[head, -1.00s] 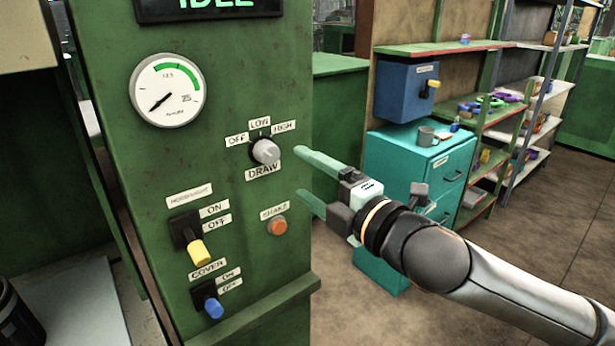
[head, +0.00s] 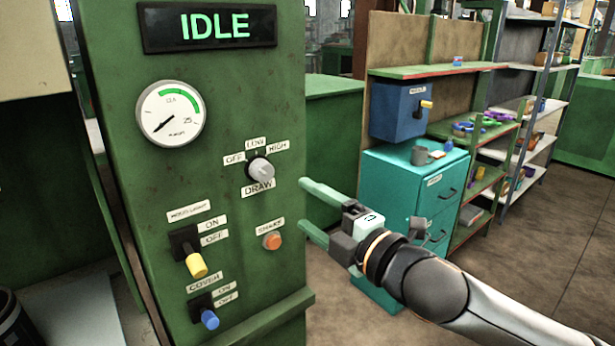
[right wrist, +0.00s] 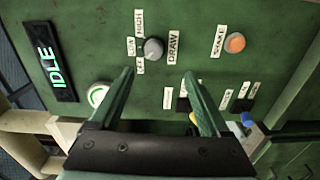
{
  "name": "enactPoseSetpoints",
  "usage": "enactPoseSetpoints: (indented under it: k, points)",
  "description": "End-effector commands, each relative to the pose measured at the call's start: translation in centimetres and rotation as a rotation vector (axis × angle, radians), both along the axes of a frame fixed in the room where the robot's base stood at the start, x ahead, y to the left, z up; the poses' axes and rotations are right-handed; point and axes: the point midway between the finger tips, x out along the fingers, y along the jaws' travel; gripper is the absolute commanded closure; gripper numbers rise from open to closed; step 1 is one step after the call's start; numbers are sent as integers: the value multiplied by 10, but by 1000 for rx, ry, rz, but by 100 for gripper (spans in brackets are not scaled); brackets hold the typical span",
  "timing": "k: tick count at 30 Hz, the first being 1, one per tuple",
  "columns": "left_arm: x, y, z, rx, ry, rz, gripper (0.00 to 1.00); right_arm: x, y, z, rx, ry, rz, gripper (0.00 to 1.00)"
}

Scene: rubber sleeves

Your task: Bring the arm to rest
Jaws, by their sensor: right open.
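My right gripper (head: 308,208) is open and empty in the head view, its two green fingers apart just right of the green control panel (head: 140,130). In the right wrist view its fingers (right wrist: 160,92) point at the panel face, with a gap between them. The grey DRAW knob (head: 260,169) is left of the upper fingertip; it also shows in the right wrist view (right wrist: 154,49). The orange SHAKE button (head: 271,241) is left of the lower finger. Neither finger visibly holds anything. My left gripper is not in view.
The panel carries a display reading IDLE (head: 210,26), a gauge (head: 171,114), a yellow lever (head: 196,265) and a blue lever (head: 209,319). A teal cabinet (head: 400,190) with a mug (head: 420,155) stands behind my right arm. Shelves (head: 535,110) stand further right; floor there is clear.

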Motion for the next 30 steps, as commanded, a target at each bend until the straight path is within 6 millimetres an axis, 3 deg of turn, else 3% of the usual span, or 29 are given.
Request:
enactPoseSetpoints:
  k: [8, 17, 23, 30]
  points:
    - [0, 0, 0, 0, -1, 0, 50, -4, -1, -93, 303, 316, -29, 20]
    - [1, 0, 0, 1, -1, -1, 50, -30, -30, -217, 655, 674, -195, 20]
    - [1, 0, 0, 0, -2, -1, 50, -75, -64, -311, 862, 892, -385, 20]
    - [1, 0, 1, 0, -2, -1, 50, -163, -113, -415, 1058, 1099, -677, 20]
